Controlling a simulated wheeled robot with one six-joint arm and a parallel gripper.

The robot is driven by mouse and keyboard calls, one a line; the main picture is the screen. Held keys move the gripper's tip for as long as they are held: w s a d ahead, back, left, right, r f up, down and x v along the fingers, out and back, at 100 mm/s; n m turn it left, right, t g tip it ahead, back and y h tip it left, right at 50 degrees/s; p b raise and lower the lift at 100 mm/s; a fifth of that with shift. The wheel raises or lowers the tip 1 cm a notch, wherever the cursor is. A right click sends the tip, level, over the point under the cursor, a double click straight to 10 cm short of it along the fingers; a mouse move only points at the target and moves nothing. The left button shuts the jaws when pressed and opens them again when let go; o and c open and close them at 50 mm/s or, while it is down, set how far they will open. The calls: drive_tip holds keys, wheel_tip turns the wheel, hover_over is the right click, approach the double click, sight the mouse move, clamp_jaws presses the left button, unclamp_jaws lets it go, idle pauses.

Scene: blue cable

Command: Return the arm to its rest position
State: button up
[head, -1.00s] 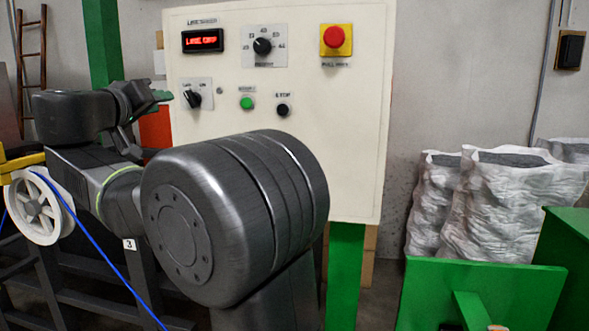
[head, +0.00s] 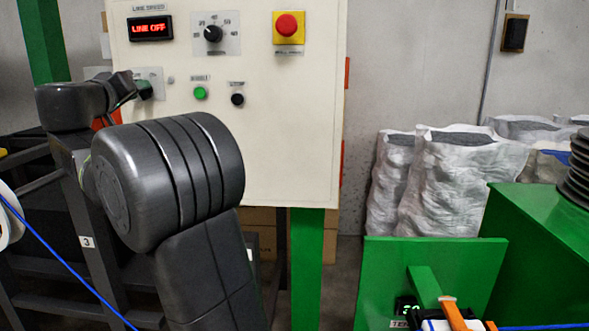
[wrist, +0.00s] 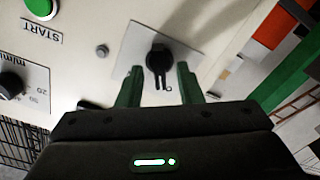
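My gripper (wrist: 160,75) shows in the wrist view with its two green fingers apart, one on each side of a black rotary knob (wrist: 158,58). The fingers hold nothing that I can see. Whether the fingertips touch the knob or stand just short of it I cannot tell. In the head view my gripper (head: 143,88) is at the left, in front of the panel's lower left switch plate (head: 155,75), and hides its knob. My dark arm is bent and reaches across the left half of the head view.
A blue cable (head: 55,255) crosses the lower left. White sacks (head: 455,185) and a green machine (head: 440,255) stand right.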

drive_tip(key=s+a+b, duration=0.1)
drive_tip(key=s+b, duration=0.2)
drive_tip(key=s, duration=1)
drive_tip(key=w+d+m+p, duration=0.1)
drive_tip(key=w+m+p, duration=0.8)
drive_tip(key=w, duration=0.4)
idle(0.4)
drive_tip(key=shift+d, duration=0.15)
idle(0.4)
